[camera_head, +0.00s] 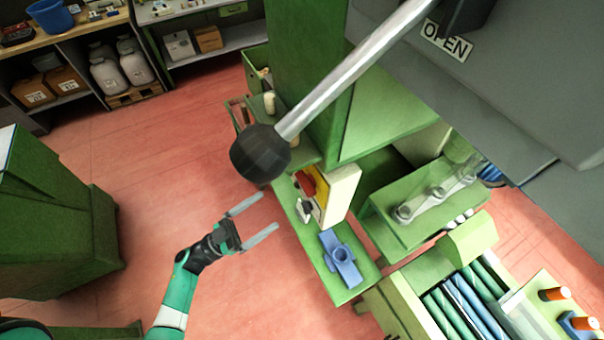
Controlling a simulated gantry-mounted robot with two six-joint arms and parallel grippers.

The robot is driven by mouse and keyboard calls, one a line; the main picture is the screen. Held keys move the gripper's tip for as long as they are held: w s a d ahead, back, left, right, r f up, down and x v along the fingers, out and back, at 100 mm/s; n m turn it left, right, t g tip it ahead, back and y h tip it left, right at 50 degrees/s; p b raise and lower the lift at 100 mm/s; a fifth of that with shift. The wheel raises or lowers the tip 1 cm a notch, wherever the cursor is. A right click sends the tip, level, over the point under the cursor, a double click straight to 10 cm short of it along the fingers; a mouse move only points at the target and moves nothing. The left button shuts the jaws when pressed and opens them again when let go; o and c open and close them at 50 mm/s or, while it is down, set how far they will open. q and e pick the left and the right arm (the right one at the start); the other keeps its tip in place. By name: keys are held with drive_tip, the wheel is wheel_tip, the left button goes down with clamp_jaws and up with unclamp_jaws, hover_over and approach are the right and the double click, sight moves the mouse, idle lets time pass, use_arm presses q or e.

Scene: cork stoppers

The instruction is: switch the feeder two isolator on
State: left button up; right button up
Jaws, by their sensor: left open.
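A small pale box with a yellow front (325,196) stands on a green ledge right of centre. It carries a red part (308,184) and a small grey and black part (303,209) below it. It may be the isolator, but I can read no feeder label and cannot tell its switch position. My left gripper (269,212) is open and empty, left of the box and apart from it, its two fingers pointing toward the ledge. My right gripper is not in view.
A metal lever with a black ball knob (260,153) crosses the view above the box, below a grey housing with an OPEN sign (446,40). A blue fixture (341,259) sits on the ledge. A green cabinet (60,225) stands left; red floor between is clear.

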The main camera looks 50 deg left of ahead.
sight(301, 185)
use_arm(q)
drive_tip(key=p+x, duration=0.1)
drive_tip(key=x, duration=1)
drive_tip(key=shift+w+r+p, duration=0.2)
drive_tip(key=shift+r+p, duration=0.05)
drive_tip(key=shift+p, duration=0.05)
drive_tip(key=c, duration=1.1)
drive_tip(key=shift+o, duration=0.2)
drive_tip(key=shift+m, duration=0.4)
drive_tip(key=m+h, duration=0.1)
drive_tip(key=m, duration=0.2)
drive_tip(key=m+g+h, duration=0.1)
drive_tip(key=m+h, duration=0.1)
drive_tip(key=m, duration=0.1)
drive_tip(key=shift+b, duration=0.4)
drive_tip(key=m+g+h, duration=0.1)
drive_tip(key=m, duration=0.2)
drive_tip(key=m+g+h, duration=0.1)
drive_tip(key=m, duration=0.2)
drive_tip(key=shift+a+r+g, duration=0.1)
drive_tip(key=shift+g, duration=0.2)
drive_tip(key=m+g, duration=0.1)
drive_tip(key=m, duration=0.2)
drive_tip(key=m+g, duration=0.1)
drive_tip(key=m, duration=0.1)
drive_tip(key=shift+r+m+h, duration=0.1)
drive_tip(key=shift+m+h, duration=0.3)
drive_tip(key=shift+m+g+y+p, duration=0.4)
drive_tip(key=shift+m+g+p, duration=0.4)
drive_tip(key=shift+m, duration=1.2)
